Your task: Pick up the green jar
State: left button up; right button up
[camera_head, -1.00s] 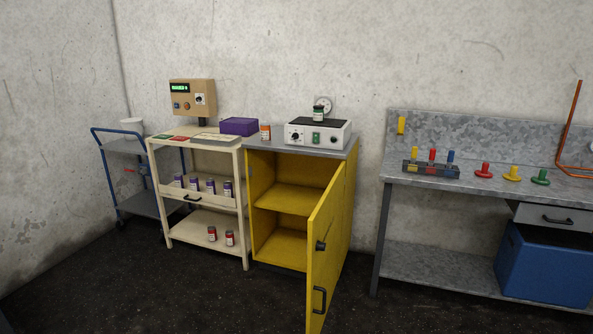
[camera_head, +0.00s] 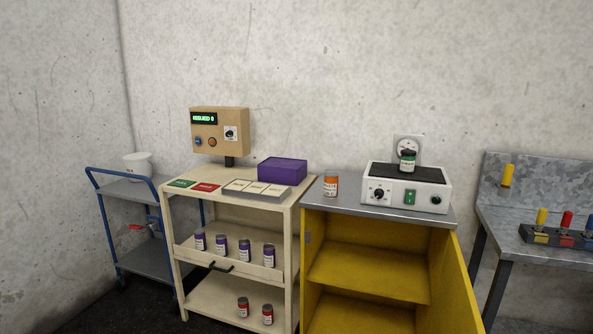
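The device sits on the grey top of the yellow cabinet (camera_head: 382,247). Neither of my grippers shows in the head view.
An orange jar (camera_head: 331,185) stands left of the device. A cream cart (camera_head: 166,215) holds a purple box (camera_head: 282,171), purple jars (camera_head: 244,250) and red jars (camera_head: 243,307). The cabinet's door (camera_head: 455,290) hangs open. A blue trolley (camera_head: 107,220) is at left, a workbench (camera_head: 520,248) at right.

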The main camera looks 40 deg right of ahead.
aim_at(406, 164)
jog(key=i+z, duration=0.4)
jog(key=i, duration=0.2)
jog(key=i+j+z, duration=0.3)
jog(key=i+z, duration=0.15)
jog(key=i, duration=0.1)
